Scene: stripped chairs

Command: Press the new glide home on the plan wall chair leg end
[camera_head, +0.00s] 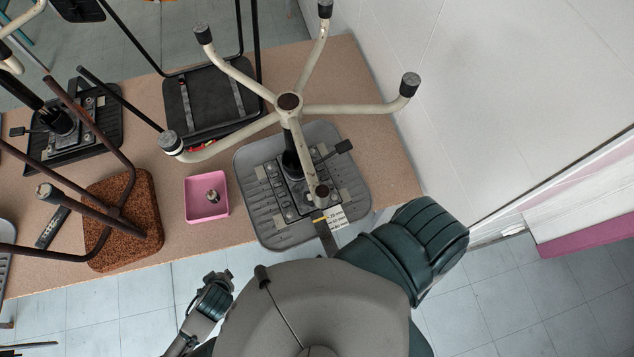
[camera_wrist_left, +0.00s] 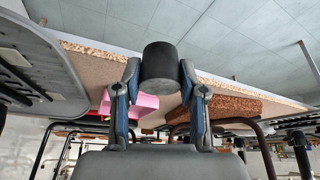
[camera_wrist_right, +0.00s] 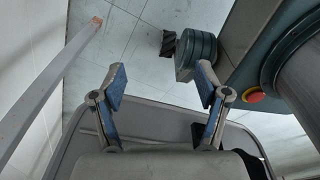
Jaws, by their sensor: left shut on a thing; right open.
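A five-legged pale chair base (camera_head: 289,102) stands upturned on its grey seat (camera_head: 270,225), next to the white wall. Several leg ends carry dark caps, such as the one at the right (camera_head: 410,84). The near leg end (camera_head: 321,192) points toward me and looks brownish and without a dark cap. My left gripper (camera_head: 220,280) is low in front of the table; in its wrist view (camera_wrist_left: 160,85) it is shut on a black cylindrical glide (camera_wrist_left: 160,62).
A pink tray (camera_head: 194,211) holds a small round part (camera_head: 212,196). Other upturned chairs crowd the table's left, including one with a brown speckled seat (camera_head: 140,240). A printed tag (camera_head: 330,218) lies by the grey seat's front edge. Floor in front is free.

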